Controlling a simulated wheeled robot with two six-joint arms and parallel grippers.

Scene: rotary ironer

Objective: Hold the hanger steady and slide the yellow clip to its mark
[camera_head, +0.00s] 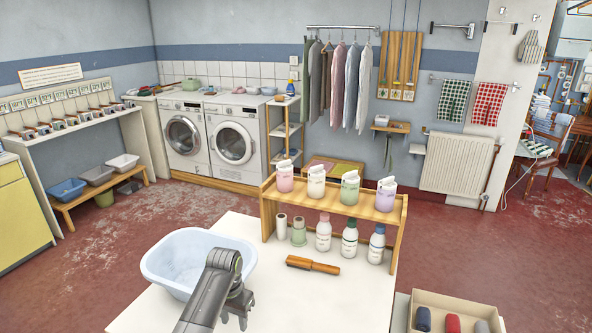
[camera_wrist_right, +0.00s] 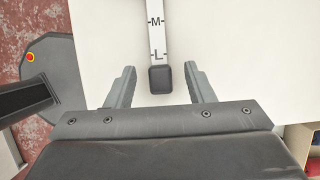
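In the right wrist view, a pale bar (camera_wrist_right: 157,38) marked M and L, which looks like part of the hanger, lies over the white table and ends in a dark block. My right gripper (camera_wrist_right: 161,85) is open, one finger on each side of the dark block, with gaps on both sides. In the head view, my left gripper (camera_head: 235,316) is low over the white table, in front of the blue-white basin; its two fingers look apart with nothing seen between them. I see no yellow clip in either view. The marked bar does not show in the head view.
The basin (camera_head: 185,262) stands on the left of the white table (camera_head: 330,300). A wooden rack (camera_head: 400,232) with several bottles stands at the table's back. A wooden-handled brush (camera_head: 313,265) lies before it. An open box (camera_head: 484,306) sits at the lower right.

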